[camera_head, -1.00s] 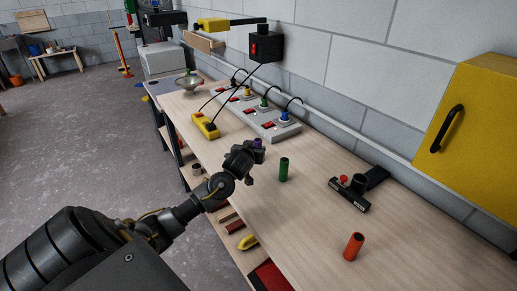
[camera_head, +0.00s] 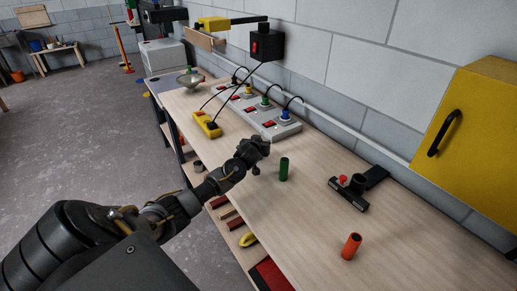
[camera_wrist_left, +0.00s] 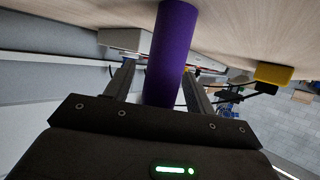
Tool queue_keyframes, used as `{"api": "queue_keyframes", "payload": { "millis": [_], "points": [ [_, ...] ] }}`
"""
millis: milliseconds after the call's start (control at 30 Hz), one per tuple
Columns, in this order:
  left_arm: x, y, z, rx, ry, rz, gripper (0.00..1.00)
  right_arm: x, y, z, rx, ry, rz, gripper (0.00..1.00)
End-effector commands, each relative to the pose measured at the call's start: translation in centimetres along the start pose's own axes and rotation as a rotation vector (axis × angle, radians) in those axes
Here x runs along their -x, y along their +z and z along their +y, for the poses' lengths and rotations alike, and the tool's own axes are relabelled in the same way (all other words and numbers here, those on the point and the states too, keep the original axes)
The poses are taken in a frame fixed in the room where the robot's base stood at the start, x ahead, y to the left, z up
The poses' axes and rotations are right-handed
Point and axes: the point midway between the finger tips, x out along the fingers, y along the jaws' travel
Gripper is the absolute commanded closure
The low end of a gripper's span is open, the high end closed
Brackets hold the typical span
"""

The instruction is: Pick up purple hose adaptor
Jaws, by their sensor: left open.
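The purple hose adaptor (camera_wrist_left: 172,55) is a plain cylinder, large in the left wrist view, standing on the wooden bench top. It lies between the two fingers of my left gripper (camera_wrist_left: 158,82), which are apart, with a gap visible on each side of it. In the head view my left gripper (camera_head: 262,146) is over the bench, just left of the green cylinder, and hides the purple adaptor. My right gripper is not in view.
A green cylinder (camera_head: 283,169) stands close to the right of my left gripper. An orange cylinder (camera_head: 351,246) and a black tool with a red knob (camera_head: 348,193) are farther right. Behind are a grey socket strip (camera_head: 286,131) and a yellow block (camera_head: 206,124) with cables.

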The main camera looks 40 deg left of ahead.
Motion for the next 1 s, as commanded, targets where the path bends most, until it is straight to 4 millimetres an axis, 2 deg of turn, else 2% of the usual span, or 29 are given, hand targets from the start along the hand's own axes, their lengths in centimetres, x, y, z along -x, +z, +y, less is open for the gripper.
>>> {"api": "queue_keyframes", "payload": {
  "millis": [167, 533, 833, 1000],
  "points": [
    [0.0, 0.1, 0.0, 0.000, 0.000, 0.000, 0.45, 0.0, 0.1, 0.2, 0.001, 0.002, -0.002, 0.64],
    [0.0, 0.1, 0.0, 0.000, 0.000, 0.000, 0.92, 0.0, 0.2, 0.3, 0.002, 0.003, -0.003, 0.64],
    [0.1, -0.2, 0.0, 0.001, 0.000, 0.001, 0.93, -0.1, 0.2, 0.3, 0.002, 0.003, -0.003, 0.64],
    [0.6, -1.5, 0.0, 0.003, 0.001, 0.003, 0.93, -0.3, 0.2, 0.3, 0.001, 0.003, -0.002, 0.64]
  ]
}}
